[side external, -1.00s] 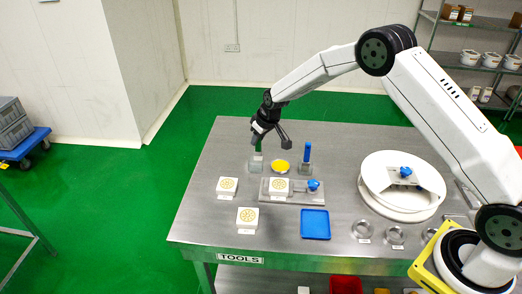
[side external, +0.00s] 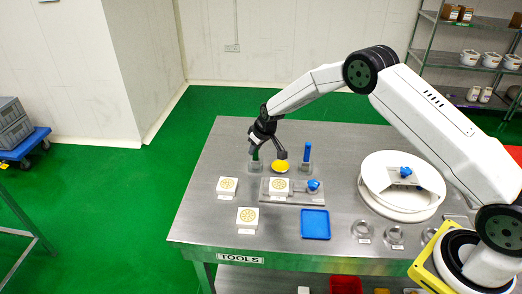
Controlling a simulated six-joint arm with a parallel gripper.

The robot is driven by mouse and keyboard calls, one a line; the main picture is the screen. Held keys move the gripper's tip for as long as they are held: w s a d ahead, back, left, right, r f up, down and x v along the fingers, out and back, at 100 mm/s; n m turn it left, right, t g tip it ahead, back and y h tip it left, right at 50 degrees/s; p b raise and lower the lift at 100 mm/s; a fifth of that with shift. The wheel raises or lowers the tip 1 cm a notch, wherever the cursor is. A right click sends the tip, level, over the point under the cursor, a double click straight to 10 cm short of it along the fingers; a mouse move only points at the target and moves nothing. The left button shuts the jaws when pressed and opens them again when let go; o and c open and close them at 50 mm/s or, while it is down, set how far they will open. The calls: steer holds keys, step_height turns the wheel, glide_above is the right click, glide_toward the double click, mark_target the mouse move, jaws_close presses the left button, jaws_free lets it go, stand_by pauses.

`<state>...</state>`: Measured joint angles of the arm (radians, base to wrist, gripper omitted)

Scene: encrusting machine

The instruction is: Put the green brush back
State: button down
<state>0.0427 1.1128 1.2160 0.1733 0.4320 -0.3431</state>
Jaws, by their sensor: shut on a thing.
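My gripper (side external: 256,147) is at the back left of the steel table and points down. It is shut on the green brush (side external: 254,156), of which only a small green part shows below the fingers. The brush is upright, right over a small clear-grey holder (side external: 255,168), and its lower end appears to be inside it. The bristles cannot be made out, and I cannot tell whether the brush rests on the holder's bottom.
A blue-handled brush (side external: 308,150) stands in a similar holder to the right. A yellow round piece (side external: 281,166) lies between them. In front are a steel fixture (side external: 268,196), white blocks with yellow patterns (side external: 247,216) and a blue tray (side external: 315,224). A white drum (side external: 402,205) stands right.

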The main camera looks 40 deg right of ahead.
steer(key=shift+f, duration=0.15)
steer(key=shift+c, duration=2.3)
jaws_free()
steer(key=v, duration=1.2)
steer(key=shift+s, duration=0.15)
steer(key=s+a+r+m+g, duration=0.1)
steer(key=s, duration=1.4)
steer(key=s+a+r, duration=0.1)
steer(key=s+r, duration=0.1)
steer(key=s, duration=1.3)
steer(key=shift+s+m+g+h, duration=0.15)
steer(key=shift+m+g+h, duration=0.15)
steer(key=shift+m+g, duration=0.1)
